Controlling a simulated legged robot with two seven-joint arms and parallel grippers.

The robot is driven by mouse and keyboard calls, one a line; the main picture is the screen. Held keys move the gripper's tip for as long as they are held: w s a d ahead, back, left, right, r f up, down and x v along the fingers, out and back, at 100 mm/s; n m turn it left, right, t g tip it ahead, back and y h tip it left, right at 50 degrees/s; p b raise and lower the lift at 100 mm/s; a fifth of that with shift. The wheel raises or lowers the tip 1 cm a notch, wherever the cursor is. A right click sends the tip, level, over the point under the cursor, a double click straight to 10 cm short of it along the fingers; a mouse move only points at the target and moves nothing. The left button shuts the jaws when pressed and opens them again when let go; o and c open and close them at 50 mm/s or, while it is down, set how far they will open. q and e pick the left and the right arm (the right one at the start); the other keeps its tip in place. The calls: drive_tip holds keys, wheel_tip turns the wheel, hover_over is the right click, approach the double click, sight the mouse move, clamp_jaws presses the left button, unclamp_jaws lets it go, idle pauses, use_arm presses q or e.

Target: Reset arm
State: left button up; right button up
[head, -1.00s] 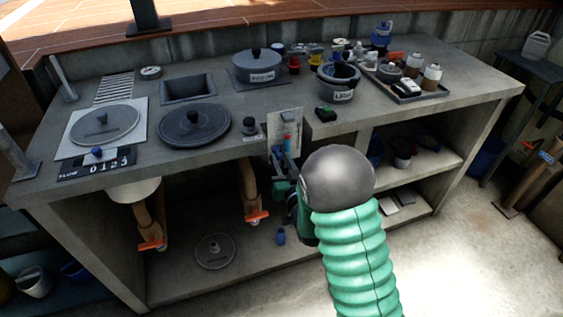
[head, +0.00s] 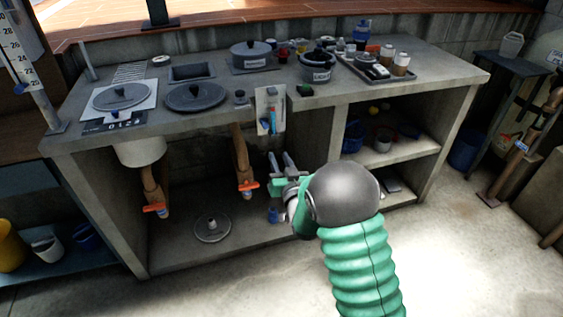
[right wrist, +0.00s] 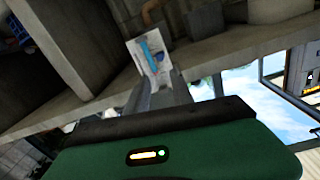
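My right arm, with a green ribbed sleeve and dark round joint, comes in from the bottom in the head view. Its gripper (head: 282,160) is in front of the counter (head: 205,118), just below the white card (head: 270,108) on the counter's front edge. Its two grey fingers stand apart with nothing seen between them. The right wrist view shows the card with its blue strip (right wrist: 152,50) beyond the fingers, apart from them. My left gripper is in neither view.
On the counter are a dark round lid (head: 195,97), a lidded pot (head: 251,54), a labelled pot (head: 317,66) and a tray of bottles (head: 380,72). Orange-handled valve pipes (head: 243,165) hang below. A disc (head: 212,228) lies on the lower shelf.

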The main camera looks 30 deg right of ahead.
drive_tip(key=shift+w, duration=0.1)
drive_tip(key=s+a+f+n+g+y, duration=0.2)
drive_tip(key=s+a+f+g+y, duration=0.1)
drive_tip(key=s+a+f+g, duration=0.55)
drive_tip(key=s+a+f+n+g+y, duration=0.1)
drive_tip(key=s+a+f+g, duration=0.15)
drive_tip(key=s, duration=0.75)
drive_tip(key=s+a+f+n+g, duration=0.1)
drive_tip(key=s+a+n+g, duration=0.2)
drive_tip(key=s, duration=0.7)
wheel_tip(320, 180, up, 26)
drive_tip(key=a+m+p, duration=0.1)
drive_tip(key=p, duration=2.5)
drive_tip(key=shift+s+r+g, duration=0.15)
drive_tip(key=shift+s+g, duration=0.25)
drive_tip(key=shift+s, duration=0.05)
drive_tip(key=shift+a, duration=0.1)
